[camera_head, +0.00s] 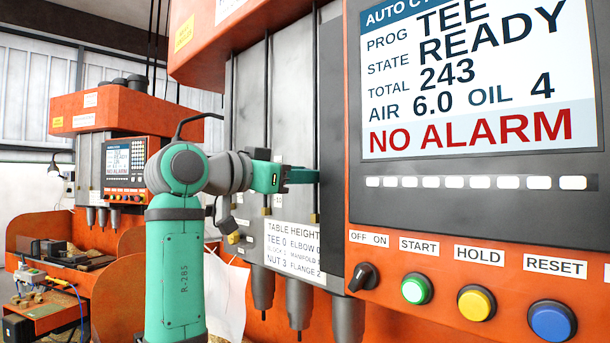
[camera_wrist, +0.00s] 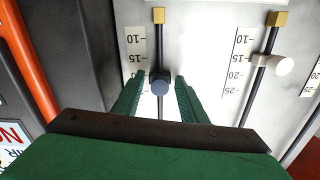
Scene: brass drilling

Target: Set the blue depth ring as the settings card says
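The blue depth ring (camera_wrist: 159,85) sits on a dark upright rod in the wrist view, beside a scale marked 10 and 15. It is past the 15 mark; the marks level with it are hidden by a finger. My gripper (camera_wrist: 161,92) has its two green fingers on either side of the ring, with small gaps visible, so it looks open around it. In the head view my gripper (camera_head: 302,175) reaches the machine's grey front, and the ring is hidden. A table height card (camera_head: 290,250) lists TEE 0 and NUT 3. I cannot identify a card giving ring depths.
A white ring (camera_wrist: 284,66) sits on the neighbouring rod near the 15 mark. The control panel screen (camera_head: 478,80) reads TEE, READY and NO ALARM. Below are a lit green start button (camera_head: 416,290), a yellow hold button (camera_head: 476,303) and a blue reset button (camera_head: 552,321).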

